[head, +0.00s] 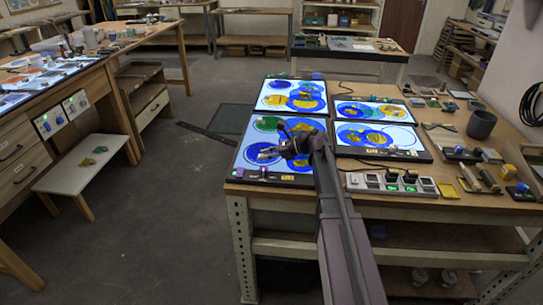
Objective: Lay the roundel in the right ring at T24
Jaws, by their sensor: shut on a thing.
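My gripper (279,146) is over the front left light panel (236,163) on the right-hand bench. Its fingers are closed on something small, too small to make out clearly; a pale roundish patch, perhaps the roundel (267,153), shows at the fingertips. This panel carries blue discs, a green disc (267,124) and pale rings. A yellow label (290,177) sits on its front edge, but I cannot read its text. My wrist and arm hide part of the panel's right side, and I cannot tell which ring is the right one.
More lit panels with blue and yellow discs stand behind (262,101) and to the right (415,149). A switch strip (391,184), a dark grey cup (481,124) and several small tools crowd the bench's right side.

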